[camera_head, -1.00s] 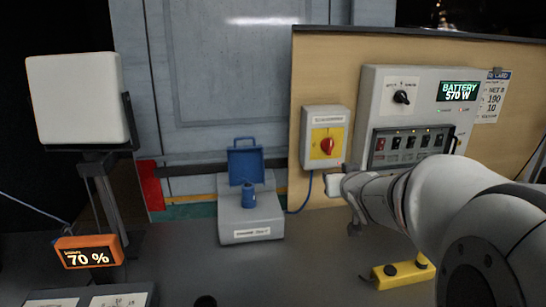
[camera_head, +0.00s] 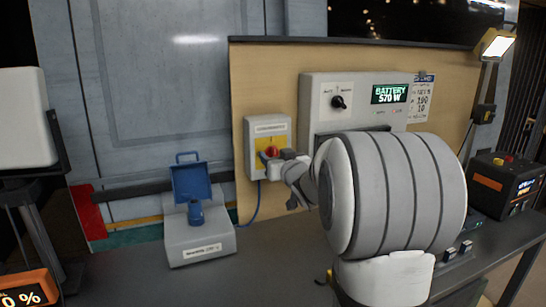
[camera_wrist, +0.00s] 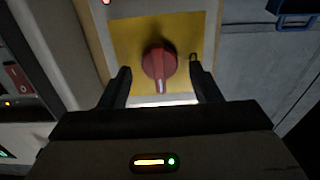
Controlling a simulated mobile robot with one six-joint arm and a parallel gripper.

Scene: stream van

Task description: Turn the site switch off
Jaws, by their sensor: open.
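The site switch is a grey box (camera_head: 252,130) with a yellow plate and a red rotary knob (camera_wrist: 159,62), fixed on the wooden panel. In the head view the red knob (camera_head: 271,152) shows just above my gripper (camera_head: 284,164), which partly covers the box's lower right. In the wrist view my gripper (camera_wrist: 160,85) is open, one dark finger on each side of the knob, apart from it. The knob's pale pointer mark points toward the bottom of the wrist picture. The label above the knob is too small to read.
A grey control panel (camera_head: 313,88) with a black dial and a lit display, "BATTERY 570 W", is right of the switch. A grey box with an open blue lid (camera_head: 195,240) stands on the counter at left. A blue cable runs down from the switch.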

